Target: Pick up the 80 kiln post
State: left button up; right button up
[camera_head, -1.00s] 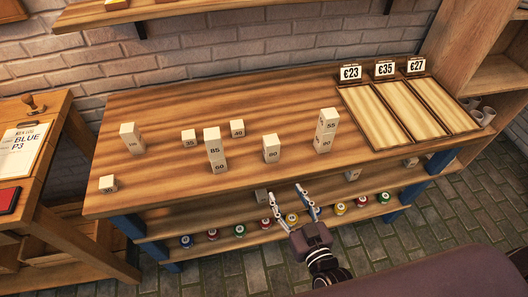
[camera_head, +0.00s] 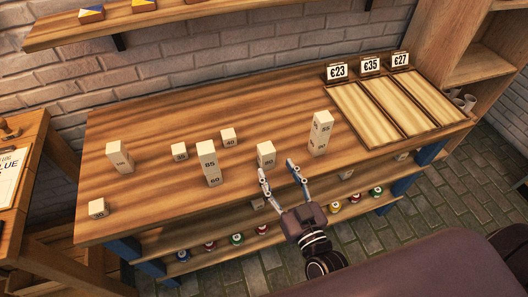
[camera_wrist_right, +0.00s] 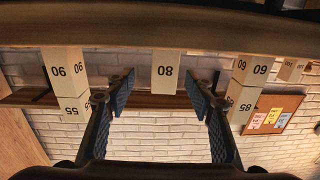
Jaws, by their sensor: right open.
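The 80 kiln post (camera_head: 266,155) is a pale upright block near the front edge of the wooden table (camera_head: 140,205). It also shows in the right wrist view (camera_wrist_right: 166,72), upside down and centred between the fingers. My right gripper (camera_head: 277,171) is open and empty at the table's front edge, just in front of the 80 post, with its fingers pointing at it. The wrist view shows the same open right gripper (camera_wrist_right: 160,95), with the post apart from both fingers. My left gripper is not in view.
Left of the 80 post, an 85 block (camera_head: 207,152) stands on a 60 block (camera_head: 213,177). On its right, a 55 block (camera_head: 322,124) tops a 90 block (camera_head: 318,145). Smaller 35 (camera_head: 180,152) and 40 (camera_head: 228,138) blocks stand behind. Priced trays (camera_head: 366,113) lie right.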

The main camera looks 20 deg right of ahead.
aim_at(269, 160)
jog(key=shift+w+r, duration=0.2)
jog(key=shift+w, duration=0.6)
jog(key=w, duration=0.2)
jog(key=w+a+p, duration=0.1)
jog(key=w, duration=0.1)
jog(key=shift+w+a+r, duration=0.1)
jog(key=shift+w+a, duration=0.05)
jog(key=shift+w, duration=0.25)
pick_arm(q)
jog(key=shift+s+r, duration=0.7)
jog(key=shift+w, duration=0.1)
pick_arm(e)
jog(key=shift+c, duration=0.2)
grip_shut()
